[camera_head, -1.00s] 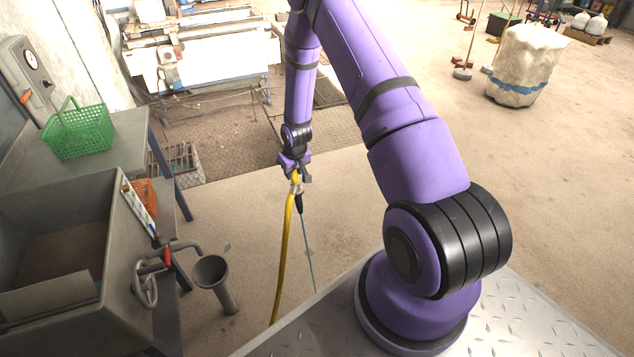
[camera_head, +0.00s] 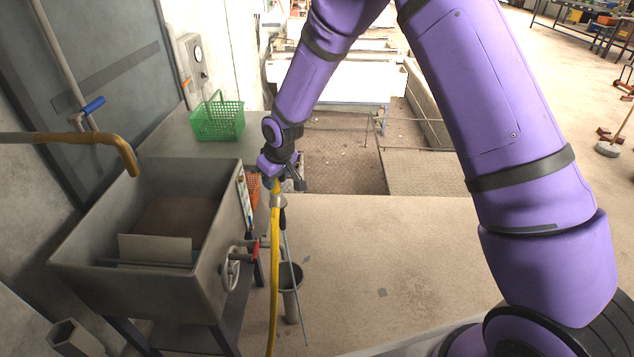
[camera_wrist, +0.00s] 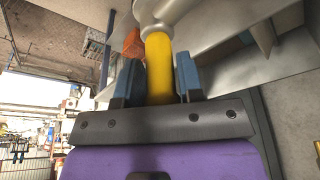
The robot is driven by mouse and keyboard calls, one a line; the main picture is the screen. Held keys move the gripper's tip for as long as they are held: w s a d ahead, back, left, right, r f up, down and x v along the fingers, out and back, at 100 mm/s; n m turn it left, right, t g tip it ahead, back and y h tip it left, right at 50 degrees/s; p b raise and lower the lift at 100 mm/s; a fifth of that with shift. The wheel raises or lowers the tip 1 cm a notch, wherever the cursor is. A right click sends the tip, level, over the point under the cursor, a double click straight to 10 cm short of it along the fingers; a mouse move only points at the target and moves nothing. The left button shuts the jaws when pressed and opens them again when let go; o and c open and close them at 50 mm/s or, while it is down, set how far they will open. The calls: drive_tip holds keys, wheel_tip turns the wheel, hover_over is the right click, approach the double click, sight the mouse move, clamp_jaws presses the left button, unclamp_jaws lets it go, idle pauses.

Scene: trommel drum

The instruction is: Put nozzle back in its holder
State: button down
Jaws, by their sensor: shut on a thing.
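My gripper (camera_head: 279,176) is shut on the nozzle just below its top, with the yellow hose (camera_head: 274,290) hanging down beside it. The nozzle has a grey collar (camera_head: 279,201), a dark handle (camera_head: 283,220) and a thin grey lance (camera_head: 299,305) pointing down. In the wrist view, a yellow section (camera_wrist: 159,70) lies between the two blue-grey fingers, with a grey metal part (camera_wrist: 162,12) beyond it. The holder, a dark grey cup on a tube (camera_head: 291,276), is beside the sink. The lance crosses in front of it in the picture; I cannot tell their depth apart.
A grey sink (camera_head: 155,285) stands at left, with a valve handwheel (camera_head: 231,270) and red lever on its right side. A green basket (camera_head: 217,120) is on the counter behind. A brown tap pipe (camera_head: 75,139) overhangs the sink.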

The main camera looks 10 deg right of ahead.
drive_tip(key=s+a+r+n+g+y, duration=0.1)
drive_tip(key=s+a+r+n, duration=0.35)
drive_tip(key=a, duration=0.75)
drive_tip(key=s+a+r+n+g, duration=0.15)
drive_tip(key=s+a+r, duration=0.45)
drive_tip(key=a, duration=0.6)
drive_tip(key=s+a+r+n+y, duration=0.1)
drive_tip(key=s+a+r+n, duration=0.45)
drive_tip(key=a, duration=0.75)
drive_tip(key=s+a+r+n+g, duration=0.1)
drive_tip(key=s+a+r, duration=0.1)
drive_tip(key=s+a, duration=0.35)
drive_tip(key=s+a+r+n, duration=0.1)
drive_tip(key=s+a+r, duration=0.2)
drive_tip(key=s, duration=0.5)
wheel_tip(320, 180, down, 6)
drive_tip(key=shift+a+f, duration=0.15)
drive_tip(key=shift+f, duration=0.05)
drive_tip(key=shift+s+f, duration=0.1)
drive_tip(key=shift+f, duration=0.5)
